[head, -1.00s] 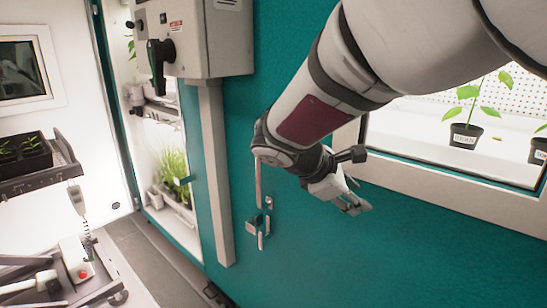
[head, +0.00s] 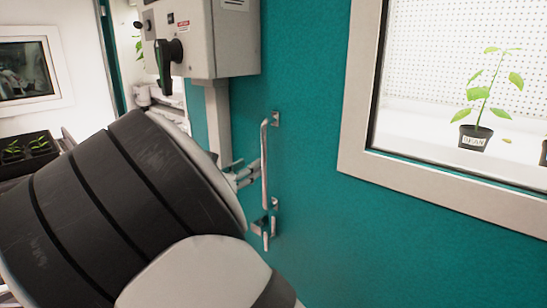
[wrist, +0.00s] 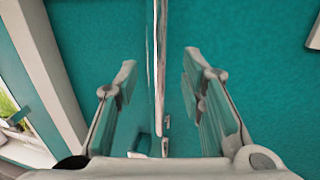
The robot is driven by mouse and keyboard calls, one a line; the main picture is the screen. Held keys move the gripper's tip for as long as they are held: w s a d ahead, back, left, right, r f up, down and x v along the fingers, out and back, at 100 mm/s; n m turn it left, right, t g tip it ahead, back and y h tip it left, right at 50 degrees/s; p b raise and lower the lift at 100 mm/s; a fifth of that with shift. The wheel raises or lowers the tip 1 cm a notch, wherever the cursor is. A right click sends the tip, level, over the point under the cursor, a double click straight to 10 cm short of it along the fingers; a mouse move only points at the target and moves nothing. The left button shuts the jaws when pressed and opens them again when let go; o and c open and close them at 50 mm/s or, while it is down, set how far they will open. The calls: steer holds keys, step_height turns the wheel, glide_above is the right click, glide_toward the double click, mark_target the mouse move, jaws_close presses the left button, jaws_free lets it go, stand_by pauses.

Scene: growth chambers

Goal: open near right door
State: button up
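The teal door (head: 310,140) has a window and a vertical metal bar handle (head: 265,160). A small latch-like metal fitting (head: 266,232) sits at the handle's lower end. The door looks flush, but its edges are not clear. My gripper (head: 256,176) is beside the handle at mid-height, partly hidden behind my arm. In the wrist view my gripper (wrist: 160,72) is open, and the handle (wrist: 154,50) runs between its two fingers. Gaps show on both sides of the handle; I cannot tell how deep it sits between the fingers.
A grey control box (head: 215,40) with a black rotary switch (head: 164,62) hangs left of the handle, above a pale post (head: 219,120). A potted bean plant (head: 475,136) stands behind the window. A seedling tray (head: 35,150) is at far left.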

mark_target(263, 157)
steer(key=x, duration=0.9)
steer(key=shift+w, duration=0.1)
jaws_close()
